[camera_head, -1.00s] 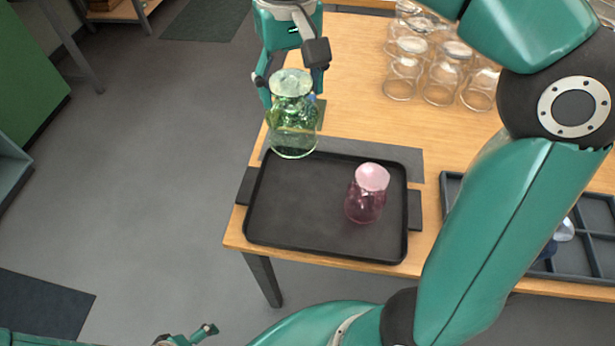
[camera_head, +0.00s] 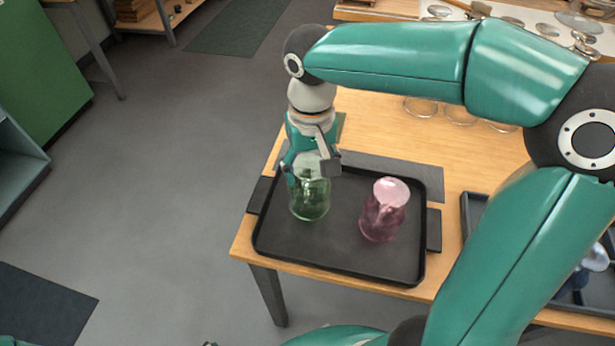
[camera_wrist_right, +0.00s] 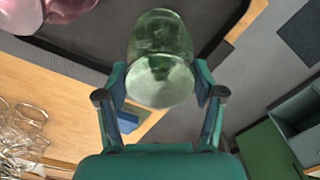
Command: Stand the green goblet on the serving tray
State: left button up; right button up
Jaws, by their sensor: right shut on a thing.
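The green goblet (camera_head: 311,203) is clear green glass and looks about upright over the left part of the black serving tray (camera_head: 335,240). I cannot tell whether its base touches the tray. My right gripper (camera_head: 313,170) is shut on the goblet from above and partly hides its upper part. The right wrist view shows the goblet (camera_wrist_right: 160,45) between the two fingers (camera_wrist_right: 163,88). At the bottom edge of the head view only a tiny tip of my left gripper (camera_head: 209,344) shows, away from the table.
A pink glass (camera_head: 383,212) stands on the right part of the tray, with a gap to the goblet. A dark divided organiser (camera_head: 470,215) lies right of the tray. Clear glasses (camera_head: 420,107) stand behind, partly hidden by my right arm. The tray's front middle is bare.

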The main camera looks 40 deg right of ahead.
jog(key=shift+f, duration=1.25)
jog(key=shift+f, duration=0.1)
jog(key=o, duration=1.4)
notch_tip(320, 180, up, 11)
jog(key=shift+f+p, duration=0.1)
jog(key=shift+p, duration=0.8)
jog(key=shift+r, duration=0.7)
